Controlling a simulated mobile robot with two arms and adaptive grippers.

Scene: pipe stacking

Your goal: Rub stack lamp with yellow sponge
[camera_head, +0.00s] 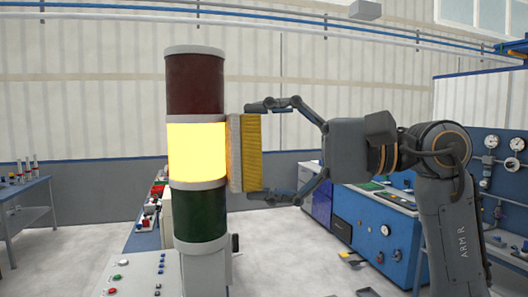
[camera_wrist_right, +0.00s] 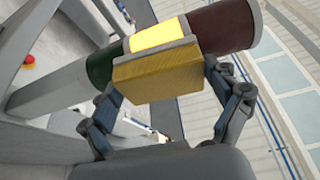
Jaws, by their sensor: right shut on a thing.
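The stack lamp (camera_head: 196,150) stands upright left of centre in the head view, with a dark red top section, a lit yellow middle and a dark green bottom section. It also shows tilted in the right wrist view (camera_wrist_right: 158,38). The yellow sponge (camera_head: 252,153) is upright at the lamp's right side, its pale face against or very near the lit yellow section. The sponge fills the middle of the right wrist view (camera_wrist_right: 158,77). My right gripper (camera_head: 258,151) is shut on the sponge, fingers at its top and bottom ends. My left gripper is out of view.
A control panel (camera_head: 140,276) with buttons is at the lamp's base. A blue workbench (camera_head: 372,222) with equipment stands behind my right arm. A blue table (camera_head: 28,208) is at the far left. A gauge panel (camera_head: 502,150) is at the right. Open air surrounds the lamp's upper part.

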